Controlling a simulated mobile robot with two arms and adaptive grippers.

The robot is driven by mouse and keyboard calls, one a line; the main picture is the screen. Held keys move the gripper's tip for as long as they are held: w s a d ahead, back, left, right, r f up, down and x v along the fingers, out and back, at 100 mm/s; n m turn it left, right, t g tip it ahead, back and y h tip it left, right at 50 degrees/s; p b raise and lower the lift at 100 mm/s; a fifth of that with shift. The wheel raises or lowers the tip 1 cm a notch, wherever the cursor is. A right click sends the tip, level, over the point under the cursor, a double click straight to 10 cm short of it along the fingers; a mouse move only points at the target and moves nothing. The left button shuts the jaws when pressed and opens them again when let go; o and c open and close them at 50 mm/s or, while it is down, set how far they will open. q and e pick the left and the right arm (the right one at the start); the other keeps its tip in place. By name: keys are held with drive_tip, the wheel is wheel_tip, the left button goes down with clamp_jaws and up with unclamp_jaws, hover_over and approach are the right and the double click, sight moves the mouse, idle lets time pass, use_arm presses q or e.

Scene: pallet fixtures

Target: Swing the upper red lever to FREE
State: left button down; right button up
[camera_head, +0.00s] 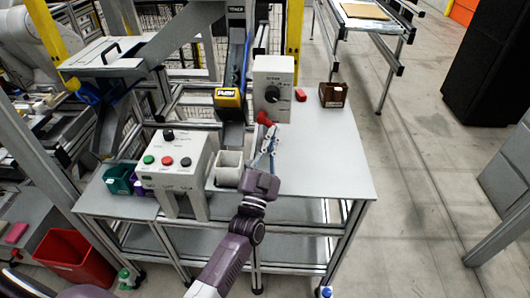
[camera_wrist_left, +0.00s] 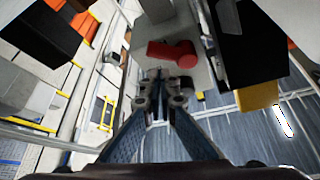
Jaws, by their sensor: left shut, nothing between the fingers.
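A red lever (camera_head: 264,118) shows at the lower front of an upright grey box (camera_head: 273,80) with a black dial (camera_head: 272,94). In the wrist view the red lever (camera_wrist_left: 172,52) lies just beyond the fingertips, with a rounded end at the right. My left gripper (camera_head: 268,136) is just below the lever in the head view, its fingers together and empty. In the wrist view the fingertips (camera_wrist_left: 160,82) point at the lever; I cannot tell whether they touch it. No FREE marking is readable. My right gripper is not in view.
A small red block (camera_head: 301,95) and a brown bin (camera_head: 333,94) stand right of the grey box. A control box with buttons (camera_head: 172,160) and a pale open container (camera_head: 229,168) are at the left. The table's right part (camera_head: 325,160) is clear.

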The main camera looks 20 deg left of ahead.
use_arm(q)
drive_tip(key=s, duration=1)
drive_tip(key=shift+s+d, duration=0.35)
